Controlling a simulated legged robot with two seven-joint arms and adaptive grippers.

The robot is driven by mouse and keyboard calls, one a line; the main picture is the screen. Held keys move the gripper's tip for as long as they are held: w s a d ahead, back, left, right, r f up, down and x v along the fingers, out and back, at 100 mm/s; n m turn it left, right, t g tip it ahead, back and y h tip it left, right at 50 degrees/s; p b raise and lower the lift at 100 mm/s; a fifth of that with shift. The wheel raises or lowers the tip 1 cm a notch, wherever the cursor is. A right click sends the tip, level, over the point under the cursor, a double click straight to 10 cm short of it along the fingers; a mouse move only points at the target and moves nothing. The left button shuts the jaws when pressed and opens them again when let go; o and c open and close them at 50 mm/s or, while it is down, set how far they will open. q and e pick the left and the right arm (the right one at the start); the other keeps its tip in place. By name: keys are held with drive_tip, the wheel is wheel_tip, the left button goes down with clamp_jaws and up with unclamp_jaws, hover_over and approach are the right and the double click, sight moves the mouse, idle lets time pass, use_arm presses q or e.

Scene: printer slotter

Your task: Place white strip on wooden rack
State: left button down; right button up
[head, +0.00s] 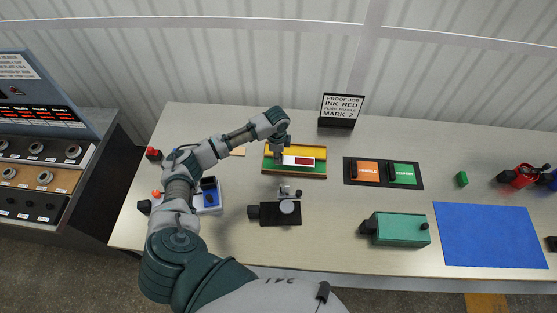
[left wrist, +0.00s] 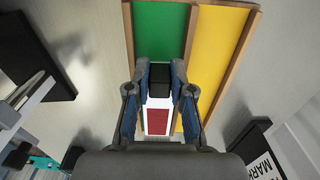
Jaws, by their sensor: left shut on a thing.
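The wooden rack (head: 322,176) lies at the middle of the table, with a yellow lane at the back and a green lane in front; it also fills the top of the left wrist view (left wrist: 192,10). My left gripper (head: 281,157) is over the rack's left part, shut on the white strip (head: 289,160), which has a red patch (head: 305,161). My right gripper is not in view.
A black device (head: 281,215) stands in front of the rack. A black panel with orange and green plates (head: 367,174) lies to the right. A sign (head: 341,109) stands behind. A teal box (head: 400,230) and blue mat (head: 490,235) are at the front right.

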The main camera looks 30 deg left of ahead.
use_arm(q)
wheel_tip(320, 180, down, 3)
drive_tip(key=shift+a+f, duration=0.1)
drive_tip(key=c, duration=1.3)
unclamp_jaws()
wheel_tip(320, 180, up, 12)
drive_tip(key=shift+r, duration=0.15)
